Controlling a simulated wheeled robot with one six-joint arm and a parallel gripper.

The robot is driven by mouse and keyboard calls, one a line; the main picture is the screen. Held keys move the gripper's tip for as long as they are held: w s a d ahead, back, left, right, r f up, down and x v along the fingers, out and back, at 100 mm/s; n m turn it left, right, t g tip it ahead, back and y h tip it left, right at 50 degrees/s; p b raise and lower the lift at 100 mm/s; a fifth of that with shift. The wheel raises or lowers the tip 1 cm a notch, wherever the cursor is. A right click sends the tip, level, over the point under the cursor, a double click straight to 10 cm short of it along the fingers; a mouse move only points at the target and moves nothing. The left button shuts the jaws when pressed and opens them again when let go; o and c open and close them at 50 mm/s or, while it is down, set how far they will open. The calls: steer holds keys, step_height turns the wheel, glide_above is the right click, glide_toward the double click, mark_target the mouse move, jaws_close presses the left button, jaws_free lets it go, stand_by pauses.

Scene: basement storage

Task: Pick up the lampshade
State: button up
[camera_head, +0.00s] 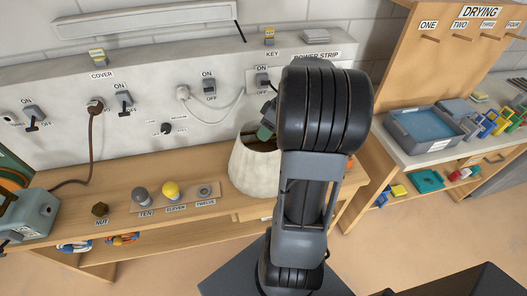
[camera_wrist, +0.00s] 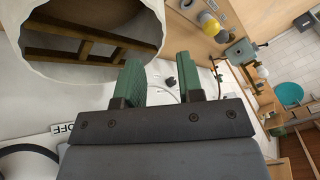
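The lampshade (camera_head: 253,168) is a cream, tapered shade standing on the wooden bench in the head view. My arm hides part of its right side. In the wrist view the lampshade (camera_wrist: 92,73) fills the upper left, and brown slats show through its open end. My gripper (camera_wrist: 160,78) has two green fingers spread apart, with nothing held between them. The left finger overlaps the shade's rim in this view; I cannot tell if they touch. In the head view my gripper (camera_head: 267,128) is partly hidden, close to the shade's top.
The bench (camera_head: 120,180) also carries a nut (camera_head: 100,209), a grey bulb (camera_head: 141,194) and a yellow bulb (camera_head: 170,189). A switch panel (camera_head: 140,110) with cords stands behind. A blue tray (camera_head: 425,127) sits on the right counter.

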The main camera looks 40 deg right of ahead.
mark_target(254, 151)
steer(key=x, duration=0.4)
steer(key=shift+a+f, duration=0.15)
steer(key=shift+f, duration=0.1)
steer(key=shift+p+x, duration=0.7)
steer(key=shift+x, duration=1.85)
steer(key=shift+s+f, duration=0.1)
steer(key=shift+s, duration=0.05)
jaws_close()
